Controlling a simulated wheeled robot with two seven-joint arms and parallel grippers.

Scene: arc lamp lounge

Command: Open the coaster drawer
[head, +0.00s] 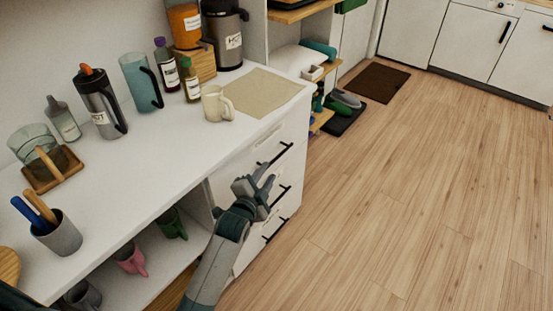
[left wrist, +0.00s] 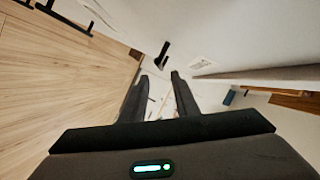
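The white cabinet has a stack of three drawers with black bar handles. The top drawer (head: 252,160) looks flush with the cabinet side, and its handle (head: 275,155) shows just beyond my left gripper (head: 263,177). Which drawer is the coaster drawer cannot be read from the label. In the left wrist view my left gripper (left wrist: 159,78) is open, its two fingers apart with nothing held. A black handle (left wrist: 162,54) lies ahead of the fingertips, apart from them, with a small label (left wrist: 201,63) beside it. My right gripper is not in view.
The countertop (head: 150,165) holds a cream mug (head: 216,104), a beige mat (head: 258,92), bottles and flasks. An open shelf (head: 160,262) with cups is left of the drawers. The wood floor (head: 420,190) to the right is clear. A shoe tray (head: 343,120) lies farther back.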

